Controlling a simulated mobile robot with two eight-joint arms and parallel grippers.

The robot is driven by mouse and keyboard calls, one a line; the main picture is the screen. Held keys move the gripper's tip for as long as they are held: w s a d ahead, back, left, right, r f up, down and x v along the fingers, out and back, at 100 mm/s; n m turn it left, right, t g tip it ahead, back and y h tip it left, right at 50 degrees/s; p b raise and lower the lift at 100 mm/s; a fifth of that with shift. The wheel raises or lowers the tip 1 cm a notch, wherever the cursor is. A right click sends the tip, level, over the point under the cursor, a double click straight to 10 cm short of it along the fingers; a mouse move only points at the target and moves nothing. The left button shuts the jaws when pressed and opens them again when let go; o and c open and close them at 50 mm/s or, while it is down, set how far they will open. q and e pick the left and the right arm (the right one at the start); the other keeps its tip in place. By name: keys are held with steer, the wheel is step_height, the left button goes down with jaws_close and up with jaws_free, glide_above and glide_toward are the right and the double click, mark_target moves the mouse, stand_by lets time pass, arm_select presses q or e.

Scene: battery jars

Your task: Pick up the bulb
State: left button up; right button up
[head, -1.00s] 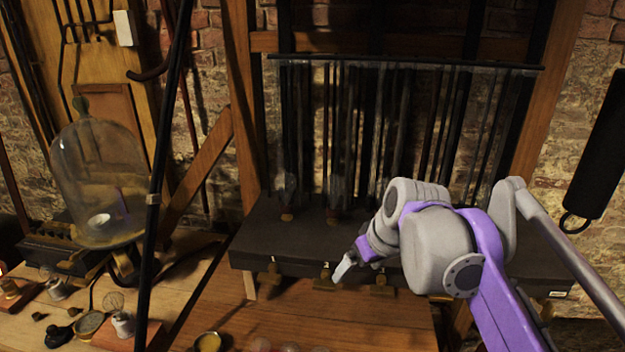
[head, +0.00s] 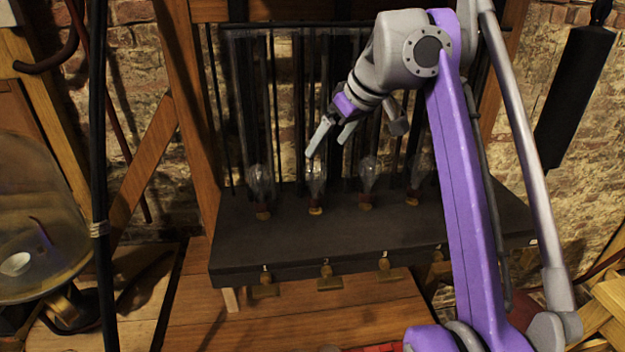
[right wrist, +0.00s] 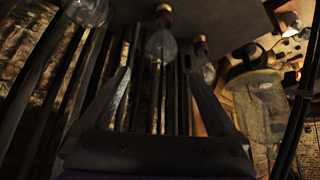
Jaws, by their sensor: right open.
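Several clear glass bulbs with brass bases stand upright in a row on a dark bench (head: 285,240) in the head view. They include the leftmost bulb (head: 262,184), the second bulb (head: 316,184), the third bulb (head: 368,175) and a faint fourth one (head: 421,176) partly behind my arm. My right gripper (head: 327,148) is open and empty, its fingertips a little above the second bulb. In the right wrist view, upside down, one bulb (right wrist: 161,46) shows between the spread fingers, apart from them; others flank it. My left gripper is not in view.
Dark vertical rods and a clear sheet stand behind the bulbs. Numbered brass tags (head: 325,278) hang on the bench front. A glass bell jar (head: 40,215) and a dark pole (head: 100,180) stand at left. The wooden table front (head: 300,310) is mostly clear.

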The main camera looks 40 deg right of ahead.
mark_target(316, 160)
steer(key=x, duration=0.3)
steer(key=shift+w+a, duration=0.1)
steer(key=b+x, duration=0.1)
steer(key=x, duration=0.3)
steer(key=shift+f, duration=0.1)
jaws_close()
